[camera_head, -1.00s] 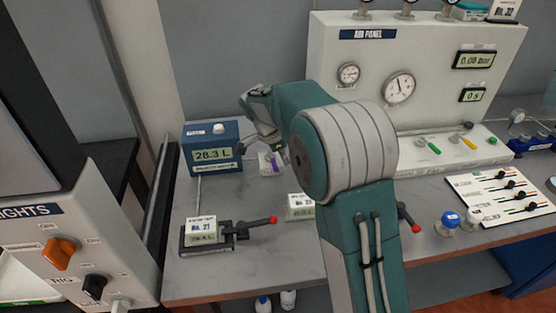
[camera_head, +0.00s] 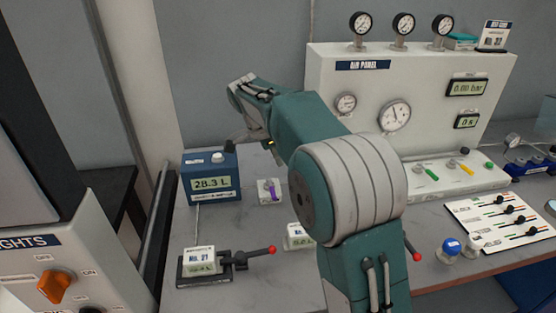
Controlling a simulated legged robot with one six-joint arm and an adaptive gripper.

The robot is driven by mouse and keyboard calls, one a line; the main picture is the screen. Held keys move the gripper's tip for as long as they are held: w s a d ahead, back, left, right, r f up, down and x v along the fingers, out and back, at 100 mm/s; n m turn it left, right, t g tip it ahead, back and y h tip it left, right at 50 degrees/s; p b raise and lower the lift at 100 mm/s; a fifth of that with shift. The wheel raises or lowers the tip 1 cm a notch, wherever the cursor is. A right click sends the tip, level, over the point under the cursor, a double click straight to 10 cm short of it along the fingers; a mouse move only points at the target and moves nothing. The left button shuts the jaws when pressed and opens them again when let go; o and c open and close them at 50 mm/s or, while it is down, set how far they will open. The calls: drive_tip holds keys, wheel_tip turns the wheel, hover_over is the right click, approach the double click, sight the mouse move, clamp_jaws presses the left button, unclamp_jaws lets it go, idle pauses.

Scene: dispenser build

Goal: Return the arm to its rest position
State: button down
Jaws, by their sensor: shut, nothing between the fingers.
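My arm (camera_head: 350,185), teal and grey, rises from the bottom of the head view and bends over the bench toward the back left. My gripper (camera_head: 233,143) is at the far end of the arm, just above and beside the blue meter box (camera_head: 211,177) that reads 28.3 L. The fingers are small and dark and partly hidden by the wrist. They are shut and I see nothing held. The gripper appears apart from the box, though the gap is hard to judge.
A purple-handled valve (camera_head: 269,191) and a clamp with a block labelled No. 21 (camera_head: 201,262) are on the bench. A second block (camera_head: 298,237) is partly behind my arm. The white air panel (camera_head: 330,85) stands at the back. The orange-knob cabinet (camera_head: 55,285) is at left.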

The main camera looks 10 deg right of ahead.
drive_tip(key=s+d+r+n+t+y, duration=0.1)
drive_tip(key=s+d+r+n, duration=0.2)
drive_tip(key=s, duration=0.5)
drive_tip(key=s+d+r+n+t+y, duration=0.1)
drive_tip(key=s+r+n, duration=0.2)
drive_tip(key=s+n, duration=0.35)
drive_tip(key=s+f+n+t+y, duration=0.1)
drive_tip(key=s+f+n, duration=0.1)
drive_tip(key=s, duration=0.7)
drive_tip(key=s+f+n+t+y, duration=0.1)
drive_tip(key=s+f+n+t, duration=0.1)
drive_tip(key=s+n, duration=0.3)
drive_tip(key=s, duration=0.3)
drive_tip(key=shift+s+d+f, duration=0.25)
drive_tip(key=shift+s+d, duration=0.15)
drive_tip(key=shift+d, duration=0.1)
